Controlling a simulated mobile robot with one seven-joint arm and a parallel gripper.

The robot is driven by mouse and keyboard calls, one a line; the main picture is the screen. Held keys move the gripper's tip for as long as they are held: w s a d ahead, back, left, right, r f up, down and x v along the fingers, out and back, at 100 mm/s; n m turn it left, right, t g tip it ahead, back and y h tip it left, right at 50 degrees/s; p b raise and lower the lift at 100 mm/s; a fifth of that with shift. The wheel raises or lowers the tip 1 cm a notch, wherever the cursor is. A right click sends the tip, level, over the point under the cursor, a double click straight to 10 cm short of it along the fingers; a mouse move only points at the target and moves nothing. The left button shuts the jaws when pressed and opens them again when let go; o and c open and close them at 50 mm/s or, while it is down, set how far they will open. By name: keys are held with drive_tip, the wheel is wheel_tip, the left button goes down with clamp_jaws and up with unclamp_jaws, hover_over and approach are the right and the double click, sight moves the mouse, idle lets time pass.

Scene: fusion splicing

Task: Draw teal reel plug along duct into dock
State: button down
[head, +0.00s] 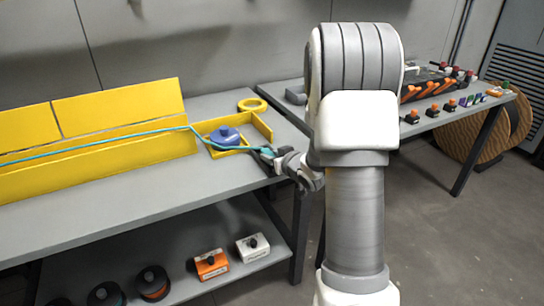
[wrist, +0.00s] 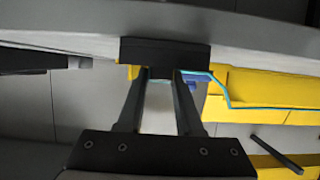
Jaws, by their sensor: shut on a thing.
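A teal cable (head: 120,137) runs along the yellow duct (head: 100,165) from the left, leaves its right end and reaches my gripper (head: 268,153). My gripper is shut on the cable's end, the teal reel plug, above the bench's front right part. The plug is mostly hidden by the fingers in the head view. In the wrist view my gripper (wrist: 160,75) has a dark block at its fingertips, and the teal cable (wrist: 222,88) bends away to the right past the yellow duct (wrist: 270,90). I cannot make out which thing is the dock.
A blue block with a knob (head: 223,136) sits inside a low yellow frame (head: 263,127) close to my gripper. A yellow ring (head: 252,105) lies behind it. Orange and white boxes stand on the lower shelf (head: 190,290). A second table (head: 420,128) at right holds several small parts.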

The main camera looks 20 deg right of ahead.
drive_tip(key=shift+c, duration=2.4)
unclamp_jaws()
drive_tip(key=p+v, duration=0.2)
drive_tip(key=v, duration=1.5)
drive_tip(key=shift+s+p, duration=0.15)
drive_tip(key=shift+p, duration=0.2)
drive_tip(key=shift+r, duration=0.1)
